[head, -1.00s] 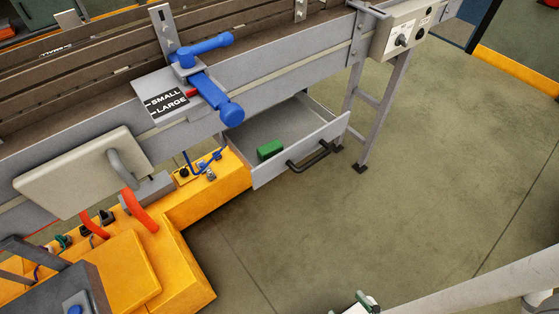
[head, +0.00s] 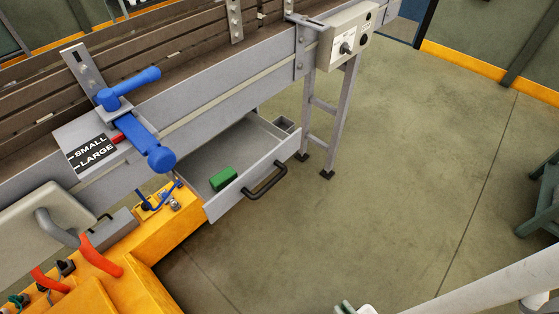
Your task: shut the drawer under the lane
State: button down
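The grey drawer (head: 232,193) under the lane (head: 215,100) stands pulled out, with its front panel facing the open floor. Its black bar handle (head: 266,182) is on that front panel. A green block (head: 223,178) lies inside the drawer near the front. A small grey compartment (head: 284,126) shows at its far right corner. A pale part of my arm crosses the lower right of the head view. My gripper cannot be made out; only a small pale and dark piece shows at the bottom edge, apart from the drawer.
A yellow base (head: 178,222) with red and grey handles adjoins the drawer's left side. A blue lever (head: 138,130) sits above on the lane beside the SMALL/LARGE plate. A grey leg frame (head: 328,118) stands to the right. The floor (head: 400,180) in front is clear.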

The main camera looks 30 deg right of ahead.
jog(key=w+d+f+m+g+h, duration=0.1)
jog(key=w+d+f+m+g, duration=0.15)
jog(key=w+f+m, duration=0.5)
jog(key=m+t+y, duration=0.5)
jog(key=m+y, duration=0.1)
send_near(300, 140)
jog(key=x, duration=0.7)
jog(key=shift+w+f, duration=0.1)
